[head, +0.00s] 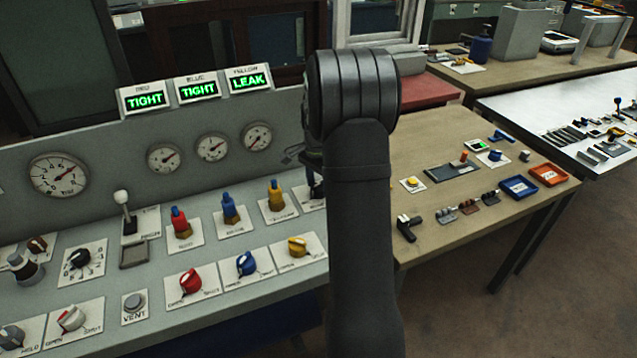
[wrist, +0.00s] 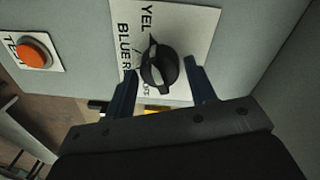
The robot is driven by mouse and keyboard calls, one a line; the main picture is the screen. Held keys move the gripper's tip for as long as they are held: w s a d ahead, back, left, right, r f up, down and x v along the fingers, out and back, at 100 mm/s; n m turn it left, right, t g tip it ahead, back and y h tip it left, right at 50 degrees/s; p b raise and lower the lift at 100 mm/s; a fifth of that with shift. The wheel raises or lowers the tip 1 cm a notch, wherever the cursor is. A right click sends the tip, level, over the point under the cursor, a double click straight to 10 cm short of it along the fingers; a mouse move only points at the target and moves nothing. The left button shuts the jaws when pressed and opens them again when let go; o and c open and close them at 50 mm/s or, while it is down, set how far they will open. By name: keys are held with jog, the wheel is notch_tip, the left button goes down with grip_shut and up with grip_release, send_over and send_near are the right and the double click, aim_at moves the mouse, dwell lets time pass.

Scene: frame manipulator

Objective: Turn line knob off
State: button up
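In the wrist view a round black knob (wrist: 158,66) with a raised grip and a pale pointer mark sits on a white label plate (wrist: 190,25). The plate reads YEL, BLUE, a partly hidden word starting with R, and OFF. The pale mark points up in the picture, toward the YEL and BLUE side, away from OFF. My gripper (wrist: 160,82) is open, with one dark finger on each side of the knob. A gap shows between the knob and the right finger; contact at the left is unclear. In the head view my arm hides most of this spot.
An orange button (wrist: 33,53) on a labelled plate is to the left in the wrist view. In the head view, yellow (head: 297,246), blue (head: 246,263) and red (head: 190,281) knobs line the panel. The display (head: 248,80) reads LEAK.

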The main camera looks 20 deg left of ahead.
jog(key=c, duration=0.6)
jog(key=shift+c, duration=0.2)
jog(key=shift+n, duration=0.3)
jog(key=n, duration=1.2)
jog(key=shift+s+n, duration=0.1)
jog(key=shift+n, duration=0.2)
jog(key=n, duration=0.7)
jog(key=shift+t, duration=0.3)
jog(key=n, duration=0.6)
jog(key=shift+n+y, duration=0.3)
jog(key=shift+y, duration=0.1)
